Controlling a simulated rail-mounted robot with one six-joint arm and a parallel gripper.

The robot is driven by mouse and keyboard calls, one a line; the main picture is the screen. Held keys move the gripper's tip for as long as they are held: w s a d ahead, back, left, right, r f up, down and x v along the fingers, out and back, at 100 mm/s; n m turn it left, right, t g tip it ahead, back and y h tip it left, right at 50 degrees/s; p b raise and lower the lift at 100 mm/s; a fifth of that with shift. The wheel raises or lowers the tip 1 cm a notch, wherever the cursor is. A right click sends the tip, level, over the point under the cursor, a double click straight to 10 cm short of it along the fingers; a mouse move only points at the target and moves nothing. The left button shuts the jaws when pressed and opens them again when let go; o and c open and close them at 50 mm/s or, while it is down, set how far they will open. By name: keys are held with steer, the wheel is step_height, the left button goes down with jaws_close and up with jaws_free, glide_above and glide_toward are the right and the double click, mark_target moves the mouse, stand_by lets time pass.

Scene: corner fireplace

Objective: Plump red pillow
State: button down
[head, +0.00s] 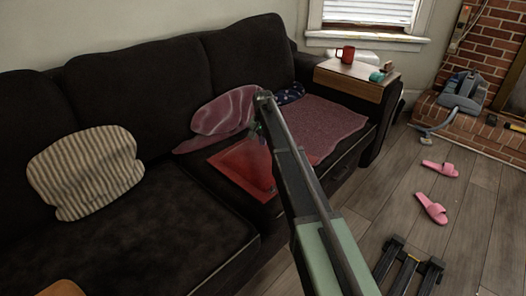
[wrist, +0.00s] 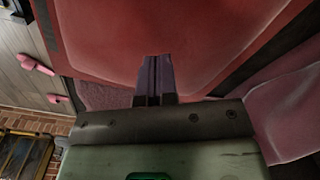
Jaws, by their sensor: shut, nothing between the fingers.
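The red pillow (head: 243,166) lies flat on the right seat of the dark sofa, near its front edge. My arm crosses in front of its right part in the head view. In the wrist view the red pillow (wrist: 190,40) fills the top and middle. My gripper (wrist: 155,60) is shut, its two fingers together and empty, with the tips over the pillow's surface. I cannot tell whether they touch it. In the head view my gripper (head: 257,132) is small and mostly hidden by the arm.
A pink patterned pillow (head: 224,112), a dark blue starred cushion (head: 290,94) and a mauve blanket (head: 325,125) lie behind and beside the red pillow. A striped pillow (head: 85,172) is at left. A wooden armrest tray (head: 345,82) holds a red mug (head: 346,54). Pink slippers (head: 432,208) lie on the floor.

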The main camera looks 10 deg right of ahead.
mark_target(263, 151)
steer(key=shift+f+b, duration=1.7)
steer(key=shift+f, duration=0.15)
steer(key=shift+w+d+r+p, duration=0.1)
steer(key=shift+d+r+p, duration=0.05)
steer(key=shift+r+p, duration=0.3)
steer(key=w+d+r+p, duration=0.1)
steer(key=d+r+p, duration=0.1)
steer(key=r+p, duration=0.1)
steer(key=shift+w+d+r, duration=0.1)
steer(key=shift+w+d, duration=0.3)
steer(key=shift+f, duration=0.25)
steer(key=shift+f+b, duration=1.7)
steer(key=shift+b, duration=0.15)
step_height(263, 151, up, 4)
steer(key=p, duration=0.4)
steer(key=shift+f, duration=0.15)
